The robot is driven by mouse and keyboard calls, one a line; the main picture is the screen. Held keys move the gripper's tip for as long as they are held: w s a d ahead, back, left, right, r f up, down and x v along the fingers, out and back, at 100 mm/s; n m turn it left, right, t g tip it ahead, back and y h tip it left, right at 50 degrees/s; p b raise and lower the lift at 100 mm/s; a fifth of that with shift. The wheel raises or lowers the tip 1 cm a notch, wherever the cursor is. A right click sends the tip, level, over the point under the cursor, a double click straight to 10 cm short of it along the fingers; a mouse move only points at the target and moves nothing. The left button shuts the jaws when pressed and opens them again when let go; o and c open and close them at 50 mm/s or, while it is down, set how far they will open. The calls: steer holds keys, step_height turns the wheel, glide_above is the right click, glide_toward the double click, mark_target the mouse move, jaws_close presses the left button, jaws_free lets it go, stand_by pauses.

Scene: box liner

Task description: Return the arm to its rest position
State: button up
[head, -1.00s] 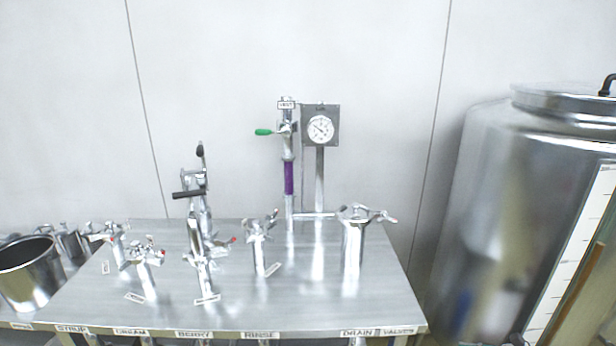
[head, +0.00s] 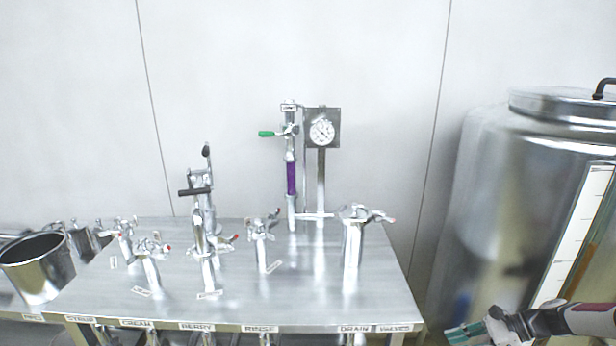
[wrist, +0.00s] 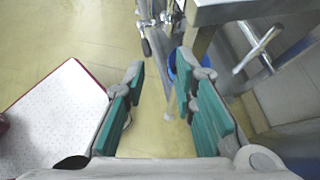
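My gripper (head: 468,332) shows at the lower right of the head view, low in front of the large steel tank. In the wrist view my gripper (wrist: 158,88) has its two teal-padded fingers spread apart. Nothing is between them but a view of the floor, so it is open and empty. My arm enters the head view from the right edge, to the right of the steel table (head: 300,318).
The table carries several labelled valves, a green-handled valve (head: 267,134) and a gauge (head: 321,131). A steel pot (head: 38,272) stands at left, the tank (head: 500,190) at right. The wrist view shows yellow floor (wrist: 60,35), a table leg and a blue object (wrist: 172,68).

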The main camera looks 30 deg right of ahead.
steer(key=w+a+r+n+g+h, duration=0.25)
steer(key=w+a+r+n, duration=0.25)
steer(key=a+r, duration=0.3)
steer(key=w+a+r+n+g+h, duration=0.2)
steer(key=w+a+r+n+g, duration=0.15)
steer(key=a+r+n, duration=0.55)
steer(key=w+a+r+n+g+h, duration=0.2)
steer(key=w+a+r, duration=0.3)
steer(key=r, duration=0.6)
steer(key=s+a+r+n+t, duration=0.2)
steer(key=s+a+r+n, duration=0.2)
steer(key=a, duration=0.3)
steer(key=s+a+r+n+t+h, duration=0.1)
steer(key=s+a+r+n+t, duration=0.15)
steer(key=a+r, duration=0.35)
steer(key=s+a+r+n+t, duration=0.1)
steer(key=s+a+r+n, duration=0.3)
steer(key=a, duration=0.4)
step_height(320, 180, down, 39)
steer(key=w+g+b, duration=0.3)
steer(key=g+b, duration=0.2)
steer(key=b, duration=2.9)
step_height(320, 180, up, 27)
steer(key=t+p, duration=0.3)
steer(key=p, duration=2.2)
steer(key=shift+s+n+t+p, duration=0.25)
steer(key=shift+n+t+p, duration=0.05)
steer(key=shift+n+t, duration=0.05)
